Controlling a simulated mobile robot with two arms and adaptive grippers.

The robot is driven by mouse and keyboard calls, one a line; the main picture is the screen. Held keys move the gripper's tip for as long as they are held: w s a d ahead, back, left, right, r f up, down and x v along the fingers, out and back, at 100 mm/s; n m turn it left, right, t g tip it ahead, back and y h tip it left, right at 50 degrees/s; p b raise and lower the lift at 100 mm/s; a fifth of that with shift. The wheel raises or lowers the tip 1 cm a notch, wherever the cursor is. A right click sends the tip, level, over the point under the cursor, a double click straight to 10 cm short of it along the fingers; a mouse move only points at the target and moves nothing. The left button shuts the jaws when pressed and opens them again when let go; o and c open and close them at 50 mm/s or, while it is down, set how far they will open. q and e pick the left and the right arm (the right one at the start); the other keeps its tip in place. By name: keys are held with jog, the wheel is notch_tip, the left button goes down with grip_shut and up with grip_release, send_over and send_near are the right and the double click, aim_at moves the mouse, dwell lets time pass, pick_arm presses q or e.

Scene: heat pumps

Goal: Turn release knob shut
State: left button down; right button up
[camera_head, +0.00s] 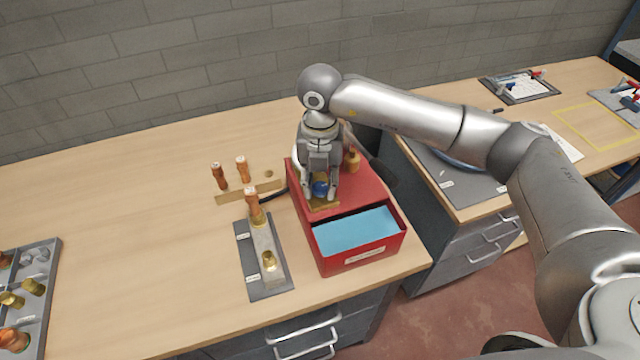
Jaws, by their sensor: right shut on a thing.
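A blue knob (319,188) sits low on a brass-coloured base (322,206) on top of the red box (365,196). I take it to be the release knob. My right gripper (320,190) points down over it and is shut on it, with a finger on either side. The gripper hides much of the knob, so I cannot tell which way it is turned. My left gripper is not in view.
The red box has an open front compartment with a light blue inside (356,231). A wooden rack (249,192) stands behind. A grey tray (42,285) of fittings is far left.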

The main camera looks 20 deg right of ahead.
aim_at(320, 186)
jog(key=o, duration=1)
jog(key=shift+o, duration=0.2)
jog(key=shift+r, duration=0.15)
notch_tip(320, 186, up, 12)
